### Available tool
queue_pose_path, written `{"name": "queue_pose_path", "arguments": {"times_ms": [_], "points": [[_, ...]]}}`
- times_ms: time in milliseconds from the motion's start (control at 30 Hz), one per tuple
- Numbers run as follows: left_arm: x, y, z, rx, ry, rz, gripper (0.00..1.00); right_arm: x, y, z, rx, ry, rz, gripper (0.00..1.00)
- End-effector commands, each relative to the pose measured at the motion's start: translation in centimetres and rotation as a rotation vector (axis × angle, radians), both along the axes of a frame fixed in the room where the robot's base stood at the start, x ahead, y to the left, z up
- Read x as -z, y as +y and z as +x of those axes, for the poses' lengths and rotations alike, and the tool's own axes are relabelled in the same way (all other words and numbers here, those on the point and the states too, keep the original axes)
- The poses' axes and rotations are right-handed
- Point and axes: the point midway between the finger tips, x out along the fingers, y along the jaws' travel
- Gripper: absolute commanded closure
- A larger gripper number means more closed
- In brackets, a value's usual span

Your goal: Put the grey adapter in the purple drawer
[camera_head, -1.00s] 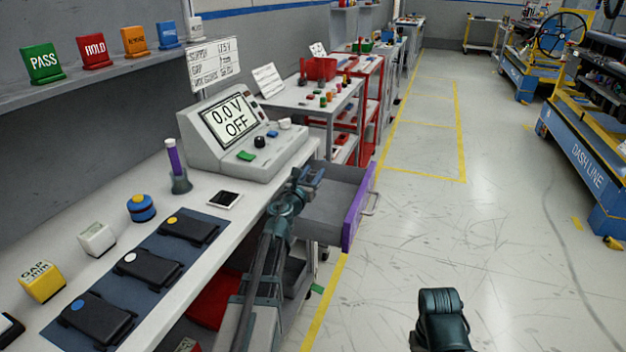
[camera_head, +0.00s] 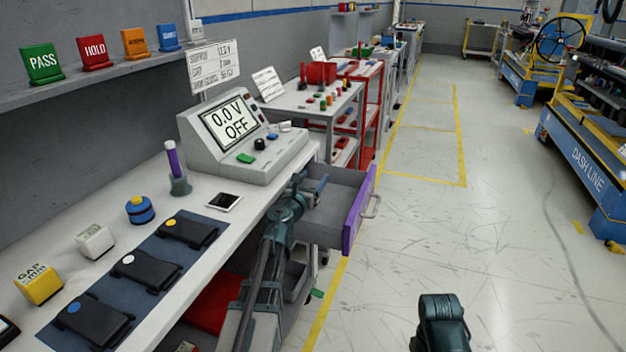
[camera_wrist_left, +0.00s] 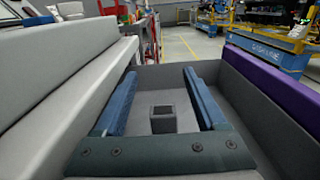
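The purple drawer (camera_head: 357,213) stands open under the bench, with grey inner walls and a purple front. My left gripper (camera_head: 310,184) is over the open drawer in the head view. In the left wrist view its two blue fingers (camera_wrist_left: 160,105) are spread apart. A small dark grey block, which looks like the grey adapter (camera_wrist_left: 163,119), sits on the drawer floor between the fingers, with a gap on both sides. The adapter cannot be made out in the head view. Of my right arm only a dark link shows at the bottom; its gripper is out of view.
The bench (camera_head: 225,225) runs along the left, its edge close beside my left arm.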

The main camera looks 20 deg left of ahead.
Motion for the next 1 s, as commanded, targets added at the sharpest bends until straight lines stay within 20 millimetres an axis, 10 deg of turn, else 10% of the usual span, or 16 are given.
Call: {"name": "queue_pose_path", "arguments": {"times_ms": [467,1000], "points": [[-1.5,0.0,0.0,0.0,0.0,0.0,0.27,-1.5,0.0,0.0,0.0,0.0,0.0,1.0],[-1.2,-0.7,-10.6,-0.001,0.0,0.0,0.27,-1.2,0.0,0.0,0.0,0.0,0.0,1.0]]}}
